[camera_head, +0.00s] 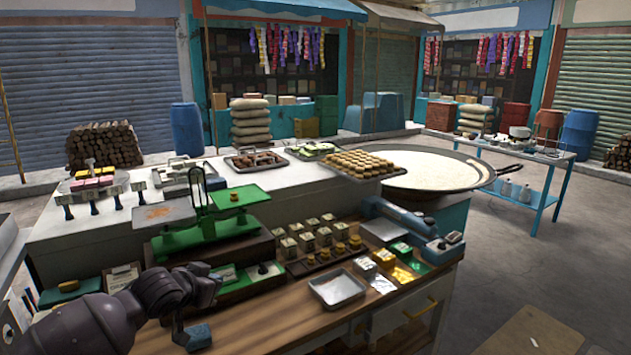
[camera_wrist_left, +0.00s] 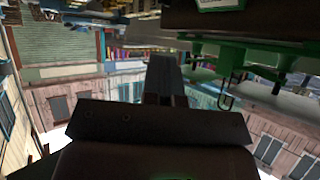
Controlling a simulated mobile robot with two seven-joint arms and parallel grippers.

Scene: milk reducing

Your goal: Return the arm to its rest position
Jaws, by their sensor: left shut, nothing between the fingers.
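My left arm (camera_head: 110,315) comes in from the lower left of the head view. Its dark wrist is bent over the left front part of the wooden counter, in front of the green balance scale (camera_head: 205,235). My left gripper shows in the left wrist view (camera_wrist_left: 164,75), with its fingers together and nothing between them. That view looks upside down, and green scale parts (camera_wrist_left: 235,60) hang at its upper right. My right gripper is in neither view.
The wooden counter (camera_head: 290,318) holds a metal tray (camera_head: 337,288), small boxes and a blue device (camera_head: 410,228). Behind are a tray of round sweets (camera_head: 357,164) and a wide pan (camera_head: 435,168). Open floor (camera_head: 520,265) lies to the right.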

